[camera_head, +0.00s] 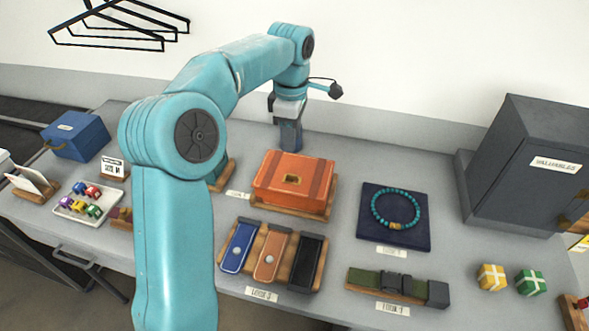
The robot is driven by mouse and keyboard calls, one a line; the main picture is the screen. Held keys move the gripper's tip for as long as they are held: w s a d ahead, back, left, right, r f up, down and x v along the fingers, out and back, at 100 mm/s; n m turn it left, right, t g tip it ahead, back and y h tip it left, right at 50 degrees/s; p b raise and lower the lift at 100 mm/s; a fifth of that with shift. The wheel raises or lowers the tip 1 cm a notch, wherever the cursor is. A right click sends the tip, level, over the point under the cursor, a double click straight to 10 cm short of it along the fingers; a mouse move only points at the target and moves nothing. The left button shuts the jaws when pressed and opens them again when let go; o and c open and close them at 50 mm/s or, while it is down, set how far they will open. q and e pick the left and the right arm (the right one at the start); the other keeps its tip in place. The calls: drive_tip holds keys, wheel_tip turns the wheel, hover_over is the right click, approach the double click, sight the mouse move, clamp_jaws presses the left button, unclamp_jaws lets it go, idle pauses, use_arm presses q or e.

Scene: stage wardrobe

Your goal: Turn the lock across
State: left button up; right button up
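An orange case (274,168) with a brass square (292,180) on top sits on a wooden stand in the middle of the table. A dark grey cabinet (527,160) labelled VALUABLES stands at the right, with a brass fitting (563,222) at the picture's right edge, partly cut off. I cannot tell which of these brass parts is the lock. My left gripper (291,138) points down just behind the orange case, apart from both brass parts. Its finger gap is not clear and nothing shows in it. My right gripper is not in view.
In front lie a wooden rack (253,250) of coloured straps, a green belt (375,282) and a turquoise necklace (396,209) on a dark pad. Yellow and green boxes (531,282) stand near the cabinet. A blue box (77,136) and small-parts tray (62,211) are left. Table behind the necklace is clear.

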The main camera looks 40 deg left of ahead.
sight(292, 175)
use_arm(q)
wheel_tip(292, 175, down, 10)
drive_tip(key=shift+d+f+p, duration=0.1)
drive_tip(key=shift+f+p, duration=0.15)
drive_tip(key=shift+p, duration=0.15)
drive_tip(key=shift+w+f, duration=0.1)
drive_tip(key=shift+f, duration=0.45)
clamp_jaws()
